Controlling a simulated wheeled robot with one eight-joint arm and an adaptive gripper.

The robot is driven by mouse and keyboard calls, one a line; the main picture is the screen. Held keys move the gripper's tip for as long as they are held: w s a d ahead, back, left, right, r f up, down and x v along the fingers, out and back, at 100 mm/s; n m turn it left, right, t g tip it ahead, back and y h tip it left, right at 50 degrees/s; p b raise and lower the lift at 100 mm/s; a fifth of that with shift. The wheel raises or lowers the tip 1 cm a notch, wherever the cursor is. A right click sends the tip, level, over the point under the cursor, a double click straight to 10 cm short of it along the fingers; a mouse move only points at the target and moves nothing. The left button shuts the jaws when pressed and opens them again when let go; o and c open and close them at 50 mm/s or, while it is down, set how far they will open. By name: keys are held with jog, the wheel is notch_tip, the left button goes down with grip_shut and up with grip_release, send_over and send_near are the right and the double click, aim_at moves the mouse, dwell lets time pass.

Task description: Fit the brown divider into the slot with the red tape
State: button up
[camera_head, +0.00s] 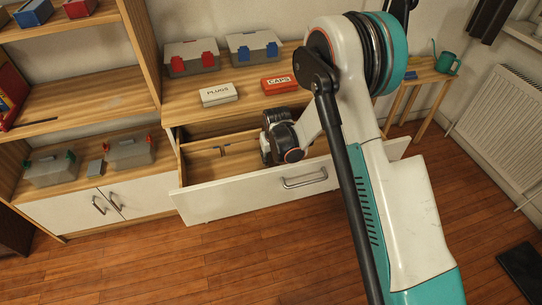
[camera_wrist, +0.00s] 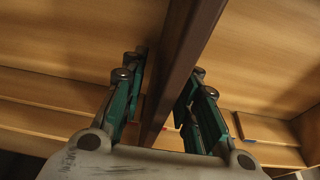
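The brown divider (camera_wrist: 187,58) is a long dark strip in the wrist view, running from the top edge down between my fingers. My gripper (camera_wrist: 167,82) is open around it. The right finger is close to the divider, and bare wood shows between it and the left finger. In the head view my gripper (camera_head: 268,150) is down inside the open drawer (camera_head: 250,193), and the divider cannot be made out there. A small red mark (camera_wrist: 163,128), possibly the red tape, shows in the wrist view beside the divider's lower part. The slot itself is not clear.
A small blue mark (camera_wrist: 193,115) shows near the right finger. On the cabinet top behind the drawer stand a PLUGS box (camera_head: 218,95), a CAPS box (camera_head: 279,83) and grey cases with red latches (camera_head: 192,57) and blue latches (camera_head: 254,46). The drawer's left part looks mostly clear.

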jog(key=p+v, duration=0.4)
jog(key=v, duration=0.8)
jog(key=shift+d+r, duration=0.1)
jog(key=shift+r, duration=0.15)
jog(key=s+d+r+t, duration=0.1)
jog(key=s+d+r, duration=0.25)
jog(key=r, duration=0.35)
jog(key=s+d+r+m, duration=0.1)
jog(key=s+d+r, duration=0.25)
jog(key=r, duration=0.35)
jog(key=s+d+r+t, duration=0.1)
jog(key=s+d+r, duration=0.25)
jog(key=r, duration=0.35)
jog(key=s+d+r+m+t, duration=0.1)
jog(key=s+d, duration=0.3)
jog(key=s, duration=0.5)
jog(key=s+d+r+m+t, duration=0.1)
jog(key=s+d+r, duration=0.3)
jog(key=s, duration=0.5)
jog(key=shift+s+r+h, duration=0.15)
jog(key=shift+s+h, duration=0.1)
jog(key=shift+h, duration=0.15)
